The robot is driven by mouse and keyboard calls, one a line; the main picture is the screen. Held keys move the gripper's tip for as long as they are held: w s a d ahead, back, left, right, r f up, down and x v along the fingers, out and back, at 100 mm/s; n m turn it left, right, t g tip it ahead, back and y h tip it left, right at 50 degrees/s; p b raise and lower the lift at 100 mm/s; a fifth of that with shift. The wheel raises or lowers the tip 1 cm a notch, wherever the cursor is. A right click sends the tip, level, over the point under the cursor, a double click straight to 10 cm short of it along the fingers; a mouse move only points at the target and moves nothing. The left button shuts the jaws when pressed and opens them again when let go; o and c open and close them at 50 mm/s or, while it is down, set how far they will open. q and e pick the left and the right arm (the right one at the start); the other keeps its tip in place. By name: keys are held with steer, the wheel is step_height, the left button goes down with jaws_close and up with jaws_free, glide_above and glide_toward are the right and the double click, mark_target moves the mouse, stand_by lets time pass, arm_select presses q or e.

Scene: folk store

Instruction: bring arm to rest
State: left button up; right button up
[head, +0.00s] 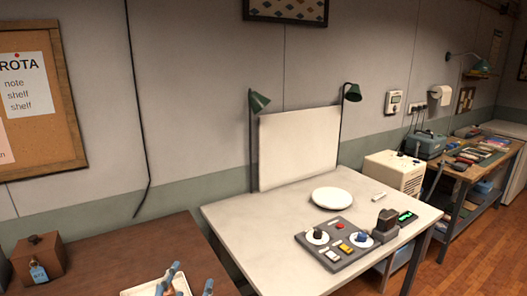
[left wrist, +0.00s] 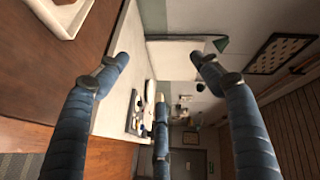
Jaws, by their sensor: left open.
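My left gripper (head: 186,281) shows at the bottom of the head view, with its blue-grey fingertips above or beside a white tray. In the left wrist view the fingers of my left gripper (left wrist: 160,72) are spread wide, and nothing is between them. The gripper is open and empty. Most of my left arm is out of the frame. My right arm and right gripper show in neither view.
A brown table (head: 125,252) bears the white tray (head: 135,291) and a brown box (head: 38,259) with a blue tag. A pale table (head: 248,226) to the right holds a white plate (head: 332,198), a grey control panel (head: 318,263) and two green lamps.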

arm_select(q)
steer(key=s+a+f+n+g+y, duration=0.1)
steer(key=s+a+f+n+g, duration=0.15)
steer(key=s+f, duration=0.4)
steer(key=s+a+f+n+g, duration=0.1)
steer(key=s+f+n+g, duration=0.35)
steer(key=f, duration=0.35)
steer(key=s+f+n+g, duration=0.2)
steer(key=s+f+g, duration=0.15)
steer(key=s, duration=0.55)
steer(key=s+f+n+g, duration=0.25)
steer(key=s+f, duration=0.25)
steer(key=s, duration=0.4)
step_height(320, 180, down, 26)
steer(key=s+m+g, duration=0.1)
steer(key=s+a+f+g+b, duration=0.1)
steer(key=s+a+f, duration=0.1)
steer(key=s+f, duration=1.5)
steer(key=shift+s+g, duration=0.15)
steer(key=shift+g, duration=0.15)
steer(key=shift+a, duration=0.1)
